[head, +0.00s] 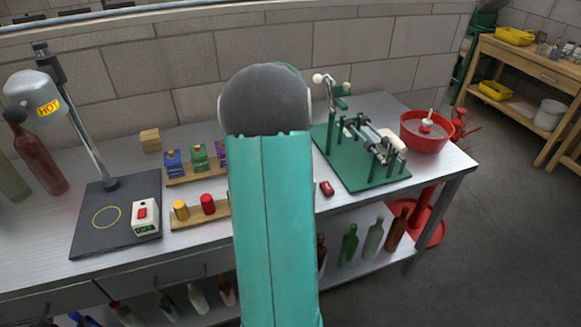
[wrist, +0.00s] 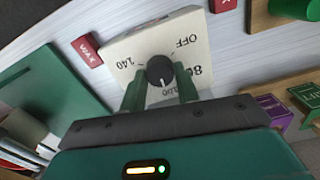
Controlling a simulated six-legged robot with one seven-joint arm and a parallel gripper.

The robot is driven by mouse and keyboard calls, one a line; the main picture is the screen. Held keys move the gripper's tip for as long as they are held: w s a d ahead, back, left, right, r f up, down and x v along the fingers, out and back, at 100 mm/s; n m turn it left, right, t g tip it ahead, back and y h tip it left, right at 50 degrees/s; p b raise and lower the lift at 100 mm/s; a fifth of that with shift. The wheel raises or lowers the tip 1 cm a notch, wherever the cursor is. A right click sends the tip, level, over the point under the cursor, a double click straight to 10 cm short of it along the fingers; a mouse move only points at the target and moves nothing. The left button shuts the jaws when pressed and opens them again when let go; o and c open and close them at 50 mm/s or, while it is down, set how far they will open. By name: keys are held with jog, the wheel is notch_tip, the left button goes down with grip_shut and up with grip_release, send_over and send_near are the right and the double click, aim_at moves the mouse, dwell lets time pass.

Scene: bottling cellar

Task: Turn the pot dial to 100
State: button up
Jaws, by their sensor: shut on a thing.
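The pot dial's cream plate (wrist: 122,50) lies in the wrist view, marked OFF, 80 and 140, with another number partly hidden near my fingers. Its dark round knob (wrist: 159,68) has a white pointer line facing down in the picture, towards that partly hidden number, which looks like 100. My gripper (wrist: 161,86) has its two green fingers shut on the knob, one on each side. In the head view my arm hides both the dial and the gripper.
A red WAX block (wrist: 86,47) lies beside the dial; it also shows in the head view (head: 327,188). The green bench machine (head: 375,175) and red bowl (head: 427,140) stand to the right. A lamp (head: 38,92) stands left over a dark plate (head: 92,240).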

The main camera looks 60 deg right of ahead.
jog(key=o, duration=1)
jog(key=shift+r, duration=0.1)
notch_tip(320, 180, up, 14)
jog(key=shift+f, duration=0.2)
